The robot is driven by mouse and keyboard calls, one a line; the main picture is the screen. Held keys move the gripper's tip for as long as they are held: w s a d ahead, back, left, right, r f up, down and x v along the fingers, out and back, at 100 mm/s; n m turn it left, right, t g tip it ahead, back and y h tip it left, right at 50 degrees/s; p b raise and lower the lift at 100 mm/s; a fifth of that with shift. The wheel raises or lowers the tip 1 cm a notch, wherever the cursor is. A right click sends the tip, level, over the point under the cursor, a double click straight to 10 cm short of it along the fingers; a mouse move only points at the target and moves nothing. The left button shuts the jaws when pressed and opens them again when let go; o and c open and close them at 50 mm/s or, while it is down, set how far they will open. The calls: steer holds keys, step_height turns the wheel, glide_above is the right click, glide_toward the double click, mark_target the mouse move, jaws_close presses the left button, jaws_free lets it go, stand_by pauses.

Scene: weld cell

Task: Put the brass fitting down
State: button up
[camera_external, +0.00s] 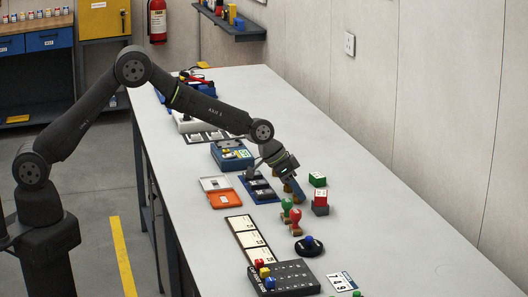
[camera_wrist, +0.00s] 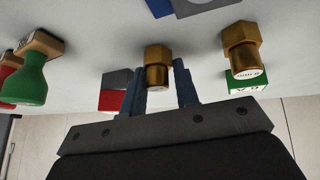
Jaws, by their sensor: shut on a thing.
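A brass fitting (camera_wrist: 157,66) with a hex-shaped end sits between the two blue fingers of my gripper (camera_wrist: 159,88) in the wrist view. My gripper is shut on it. A second brass fitting (camera_wrist: 241,50), with small dark lettering on its end face, stands apart to the right in that view. In the external view my gripper (camera_external: 297,195) points down close over the bench, and a bit of brass (camera_external: 287,188) shows beside its fingers. I cannot tell whether the held fitting touches the bench top.
Green (camera_external: 286,208) and red (camera_external: 295,220) stamps stand close in front of my gripper. A red block (camera_external: 321,197) and a green block (camera_external: 317,180) are to its right. A blue tray (camera_external: 250,186) lies to its left. The bench (camera_external: 400,250) is clear toward the right.

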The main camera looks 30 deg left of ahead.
steer(key=shift+f, duration=0.1)
steer(key=shift+c, duration=0.2)
steer(key=o, duration=1)
steer(key=shift+a+r, duration=0.2)
steer(key=shift+r, duration=0.3)
steer(key=v, duration=1.1)
steer(key=shift+a, duration=0.15)
